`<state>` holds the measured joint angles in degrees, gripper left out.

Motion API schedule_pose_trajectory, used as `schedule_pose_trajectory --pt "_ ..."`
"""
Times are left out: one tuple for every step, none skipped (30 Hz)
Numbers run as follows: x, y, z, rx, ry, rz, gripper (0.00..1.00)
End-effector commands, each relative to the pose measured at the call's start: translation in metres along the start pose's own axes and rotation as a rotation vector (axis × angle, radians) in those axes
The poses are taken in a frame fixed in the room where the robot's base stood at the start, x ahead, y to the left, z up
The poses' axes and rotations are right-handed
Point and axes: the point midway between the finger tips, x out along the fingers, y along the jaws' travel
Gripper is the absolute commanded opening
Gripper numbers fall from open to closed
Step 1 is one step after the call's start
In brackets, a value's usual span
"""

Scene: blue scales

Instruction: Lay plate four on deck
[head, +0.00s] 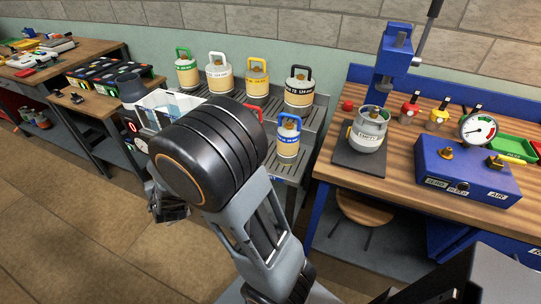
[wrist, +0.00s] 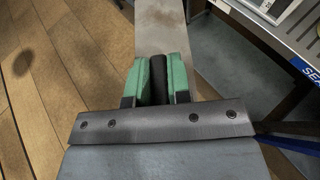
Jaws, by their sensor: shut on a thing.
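My gripper (wrist: 158,80) is shut on a black bar-like part (wrist: 158,78) between its green finger pads in the wrist view. A flat grey-beige strip (wrist: 160,25) shows beyond the pads; I cannot tell whether it belongs to the held thing. In the head view my gripper (head: 170,208) is low at the left, partly behind my arm, and what it holds is unclear. No number four can be read. A white unit with a red display (head: 133,127) stands behind my arm, mostly hidden. I cannot tell which surface is the deck.
A grey stepped rack (head: 318,112) holds several gas cylinders with coloured handles. The wooden bench (head: 330,165) at right carries a grey cylinder (head: 369,128) on a dark pad (head: 345,162) and a blue gauge box (head: 465,172). Open floor (head: 70,220) lies at left.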

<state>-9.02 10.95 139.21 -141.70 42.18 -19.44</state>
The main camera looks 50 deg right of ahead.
Motion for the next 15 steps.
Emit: schedule_pose_trajectory --pt "0.004 -0.009 -0.007 0.004 0.006 -0.020 0.00" --pt "0.006 -0.013 -0.010 0.007 0.007 -0.028 0.00" --pt "0.011 -0.018 -0.013 0.014 0.006 -0.042 0.00" --pt "0.014 -0.023 -0.016 0.020 0.006 -0.056 0.00" --pt "0.017 -0.027 -0.018 0.026 0.005 -0.072 0.00" --pt "0.021 -0.034 -0.021 0.039 0.005 -0.100 0.00" --pt "0.024 -0.040 -0.023 0.049 0.005 -0.124 0.00" --pt "0.027 -0.047 -0.025 0.060 0.004 -0.153 0.00" --pt "0.031 -0.056 -0.028 0.077 0.004 -0.193 0.00" --pt "0.034 -0.064 -0.029 0.093 0.003 -0.229 0.00" --pt "0.037 -0.071 -0.031 0.108 0.003 -0.265 0.00" --pt "0.040 -0.082 -0.033 0.129 0.003 -0.315 0.00" --pt "0.043 -0.090 -0.035 0.144 0.002 -0.354 0.00" --pt "0.044 -0.098 -0.037 0.161 0.003 -0.394 0.00" --pt "0.046 -0.110 -0.039 0.184 0.001 -0.449 0.00"
